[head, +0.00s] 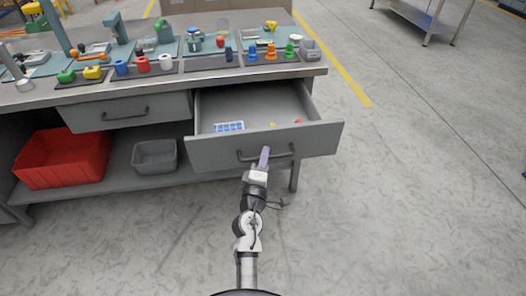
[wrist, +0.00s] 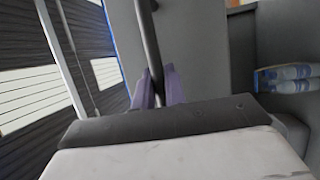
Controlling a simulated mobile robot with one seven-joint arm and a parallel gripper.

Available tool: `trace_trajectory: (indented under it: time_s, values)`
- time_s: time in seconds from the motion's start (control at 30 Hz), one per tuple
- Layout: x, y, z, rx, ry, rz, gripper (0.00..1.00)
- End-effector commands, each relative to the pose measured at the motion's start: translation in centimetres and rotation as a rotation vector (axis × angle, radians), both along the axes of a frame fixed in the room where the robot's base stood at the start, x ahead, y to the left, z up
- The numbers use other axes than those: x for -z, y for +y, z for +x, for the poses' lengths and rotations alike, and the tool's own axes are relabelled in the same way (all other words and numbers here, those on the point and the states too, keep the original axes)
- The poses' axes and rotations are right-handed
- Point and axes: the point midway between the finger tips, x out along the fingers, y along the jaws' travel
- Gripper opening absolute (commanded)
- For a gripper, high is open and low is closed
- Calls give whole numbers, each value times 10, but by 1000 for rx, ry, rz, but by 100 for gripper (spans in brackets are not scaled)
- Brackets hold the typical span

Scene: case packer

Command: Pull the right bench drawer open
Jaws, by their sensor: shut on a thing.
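The right bench drawer (head: 215,154) stands pulled well out from the bench in the head view, with its inside showing. Its dark bar handle (head: 283,154) runs across the drawer front. My gripper (head: 264,158) is at the middle of that handle, shut on it. In the wrist view the purple fingertips (wrist: 159,88) sit on both sides of the handle bar (wrist: 148,40). Inside the drawer are a blue-and-white item (head: 229,127) and small yellow and red items toward the right.
The left drawer (head: 130,112) is shut. The bench top (head: 200,80) holds trays with coloured parts and several tools. A red crate (head: 63,160) and a grey bin (head: 155,157) are on the lower shelf. The floor (head: 400,210) to the right is clear.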

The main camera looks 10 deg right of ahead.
Motion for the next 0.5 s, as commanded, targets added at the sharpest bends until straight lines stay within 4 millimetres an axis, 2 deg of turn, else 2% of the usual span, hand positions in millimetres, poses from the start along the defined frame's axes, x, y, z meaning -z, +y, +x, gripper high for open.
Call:
trace_trajectory:
  time_s: [0.5]
  values:
    - [0, 1, -6, -1, 0, 0, 0]
